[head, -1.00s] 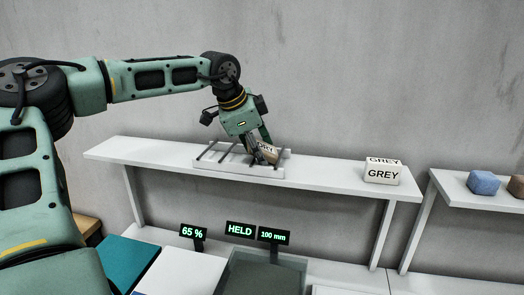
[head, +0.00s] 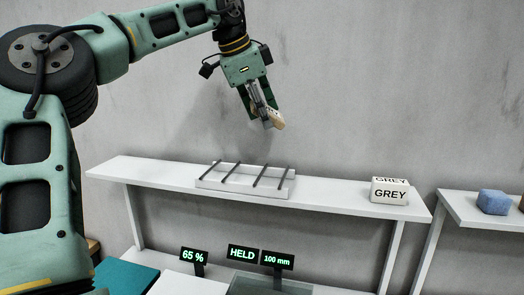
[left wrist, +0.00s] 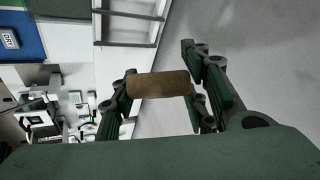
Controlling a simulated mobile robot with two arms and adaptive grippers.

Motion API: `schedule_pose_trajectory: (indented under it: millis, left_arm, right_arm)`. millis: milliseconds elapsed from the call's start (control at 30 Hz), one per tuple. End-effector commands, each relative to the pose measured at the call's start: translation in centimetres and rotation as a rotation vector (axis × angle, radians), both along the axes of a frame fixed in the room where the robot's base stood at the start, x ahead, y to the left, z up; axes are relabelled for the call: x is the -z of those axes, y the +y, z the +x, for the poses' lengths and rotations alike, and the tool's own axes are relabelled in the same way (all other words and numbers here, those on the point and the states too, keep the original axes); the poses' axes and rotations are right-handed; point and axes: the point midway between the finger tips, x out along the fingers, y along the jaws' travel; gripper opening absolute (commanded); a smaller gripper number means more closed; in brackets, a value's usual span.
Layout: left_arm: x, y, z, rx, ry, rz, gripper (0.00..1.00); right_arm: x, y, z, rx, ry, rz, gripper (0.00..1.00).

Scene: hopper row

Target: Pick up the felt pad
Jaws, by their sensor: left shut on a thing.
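My left gripper (head: 266,116) is shut on the felt pad (head: 277,118), a small tan block, and holds it tilted in the air above the shelf rack. In the left wrist view the pad (left wrist: 158,84) shows as a brown, rounded block between the two dark fingers. The fingers hide part of the pad in the head view. My right gripper is not in view.
A white rack (head: 208,184) with several dark bars stands empty on the white shelf (head: 330,199). A GREY block (head: 390,192) sits at the shelf's right end. A blue block (head: 494,202) is on the separate right shelf. Displays reading 65 %, HELD and 100 mm stand below.

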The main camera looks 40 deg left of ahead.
Motion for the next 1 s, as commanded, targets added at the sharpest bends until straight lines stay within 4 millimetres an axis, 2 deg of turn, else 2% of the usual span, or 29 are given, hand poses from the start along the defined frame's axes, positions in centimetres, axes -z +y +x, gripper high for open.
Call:
schedule_pose_trajectory:
  millis: [33,100,267,333,400,633,1000]
  left_arm:
    - [-1.8,0.1,0.1,-0.005,-0.002,0.005,0.07]
    - [-4.0,0.0,0.1,-0.004,-0.001,0.004,0.07]
    - [-8.0,0.0,0.1,-0.002,0.001,0.003,0.07]
    - [-10.1,0.0,0.1,0.001,0.001,-0.001,0.07]
    - [-11.3,0.0,0.0,0.000,0.002,-0.002,0.07]
    - [-13.1,0.1,0.0,-0.001,0.003,-0.001,0.07]
    - [-13.2,0.1,0.0,-0.001,0.003,-0.001,0.07]
  right_arm:
    - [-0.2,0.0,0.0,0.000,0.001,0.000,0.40]
    - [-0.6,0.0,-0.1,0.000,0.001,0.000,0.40]
    - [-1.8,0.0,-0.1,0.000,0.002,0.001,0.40]
    - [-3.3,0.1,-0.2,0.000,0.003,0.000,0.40]
    - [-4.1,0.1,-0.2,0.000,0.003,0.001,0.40]
    - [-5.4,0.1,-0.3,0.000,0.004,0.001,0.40]
    - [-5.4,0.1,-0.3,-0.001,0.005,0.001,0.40]
